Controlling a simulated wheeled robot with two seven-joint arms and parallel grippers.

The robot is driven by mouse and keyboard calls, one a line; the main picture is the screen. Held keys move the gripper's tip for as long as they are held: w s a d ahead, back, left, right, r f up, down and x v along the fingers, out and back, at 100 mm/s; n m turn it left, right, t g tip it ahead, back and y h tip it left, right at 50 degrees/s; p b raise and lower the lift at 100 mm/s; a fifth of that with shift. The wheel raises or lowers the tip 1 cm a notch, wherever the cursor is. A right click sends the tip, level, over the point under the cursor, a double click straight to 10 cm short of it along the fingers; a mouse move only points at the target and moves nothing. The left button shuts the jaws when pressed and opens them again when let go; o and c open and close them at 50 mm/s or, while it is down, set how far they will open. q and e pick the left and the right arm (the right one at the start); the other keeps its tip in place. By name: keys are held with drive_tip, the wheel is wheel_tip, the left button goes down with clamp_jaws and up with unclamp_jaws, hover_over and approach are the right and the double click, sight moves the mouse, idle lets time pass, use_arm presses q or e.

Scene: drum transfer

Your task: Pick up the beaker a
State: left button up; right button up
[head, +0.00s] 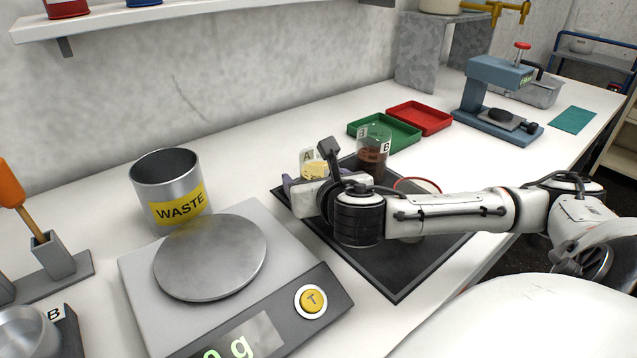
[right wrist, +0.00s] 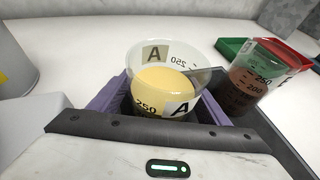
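Beaker A (head: 314,168), a clear beaker with yellow contents and an "A" label, stands at the back left part of the dark mat (head: 405,284). In the right wrist view beaker A (right wrist: 163,85) is between the purple fingers of my right gripper (right wrist: 160,110). The fingers are spread on its two sides, with a dark gap on the left; firm contact does not show. In the head view my right gripper (head: 302,190) hides the beaker's lower part. My left gripper is out of view.
Beaker B (head: 373,152), with dark brown contents, stands close behind on the right. A scale (head: 210,258) reading 0 g and a WASTE can (head: 170,190) are left. Green (head: 398,134) and red trays (head: 421,115) lie behind. A second device (head: 497,95) stands at the back right.

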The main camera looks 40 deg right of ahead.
drive_tip(key=c, duration=1.1)
drive_tip(key=shift+c, duration=0.2)
drive_tip(key=shift+r, duration=0.2)
